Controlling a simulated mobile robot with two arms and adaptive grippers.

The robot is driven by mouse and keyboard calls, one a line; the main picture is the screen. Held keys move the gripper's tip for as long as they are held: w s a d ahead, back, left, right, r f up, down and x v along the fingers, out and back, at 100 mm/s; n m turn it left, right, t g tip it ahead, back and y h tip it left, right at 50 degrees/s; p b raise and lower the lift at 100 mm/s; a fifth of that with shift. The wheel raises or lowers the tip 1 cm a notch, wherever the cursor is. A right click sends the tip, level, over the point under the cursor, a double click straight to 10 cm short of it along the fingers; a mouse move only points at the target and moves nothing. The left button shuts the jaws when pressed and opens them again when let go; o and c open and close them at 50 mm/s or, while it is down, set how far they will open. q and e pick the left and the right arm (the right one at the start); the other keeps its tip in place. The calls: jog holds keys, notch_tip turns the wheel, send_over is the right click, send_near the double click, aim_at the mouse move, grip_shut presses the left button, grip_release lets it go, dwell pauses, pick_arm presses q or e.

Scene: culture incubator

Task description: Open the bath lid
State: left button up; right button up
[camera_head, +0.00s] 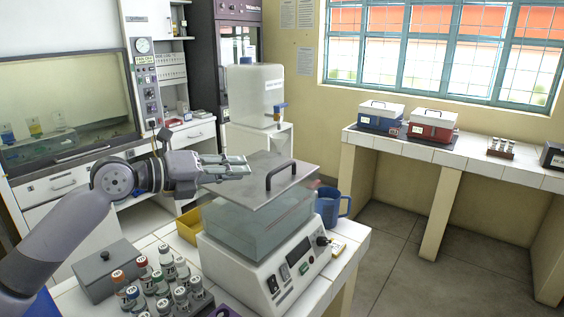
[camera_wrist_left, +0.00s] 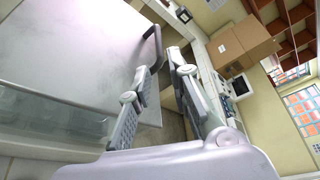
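The water bath (camera_head: 262,268) is a white box with a front control panel and a clear upper tank, standing on the tiled bench. Its flat grey lid (camera_head: 245,197) lies level across the top of the tank. A dark arched handle (camera_head: 281,173) stands on the lid, and it also shows in the left wrist view (camera_wrist_left: 152,46). My left gripper (camera_head: 247,165) is above the lid's back left part, with its fingers pointing right toward the handle. In the left wrist view the fingers (camera_wrist_left: 164,70) are apart, with nothing seen between them. My right gripper is not in view.
A rack of capped vials (camera_head: 163,284) and a grey lidded box (camera_head: 106,270) stand left of the bath. A blue jug (camera_head: 330,207) is close on its right. Two more lidded boxes stand on the far bench.

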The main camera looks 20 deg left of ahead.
aim_at(282, 168)
pick_arm(q)
jog(key=p+x, duration=0.4)
jog(key=x, duration=0.8)
jog(key=shift+a+r, duration=0.1)
jog(key=shift+w+d+f, duration=0.25)
jog(key=shift+w, duration=0.2)
jog(key=shift+c, duration=0.4)
grip_shut()
